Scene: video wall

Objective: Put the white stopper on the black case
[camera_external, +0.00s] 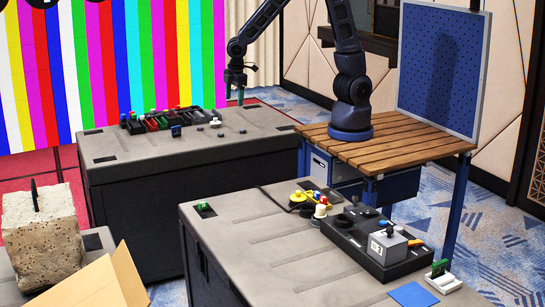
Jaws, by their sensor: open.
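My gripper (236,92) hangs in the air beyond the back edge of the far black case as seen here, empty with its fingers apart. That large black case (150,195) has a grey top. A small whitish piece (214,122) on its top, left of and below my gripper in the picture, may be the white stopper, but it is too small to be sure. A second large black case (215,255) stands nearer. A cream-white piece (320,211) sits on it among coloured knobs. I cannot tell which case the task means.
A row of black blocks with coloured knobs (155,120) and a blue piece (175,131) are on the far case. A black control box (350,230) with a grey block (387,245) is on the near case. A stone block (40,235) and cardboard box (100,285) stand front left.

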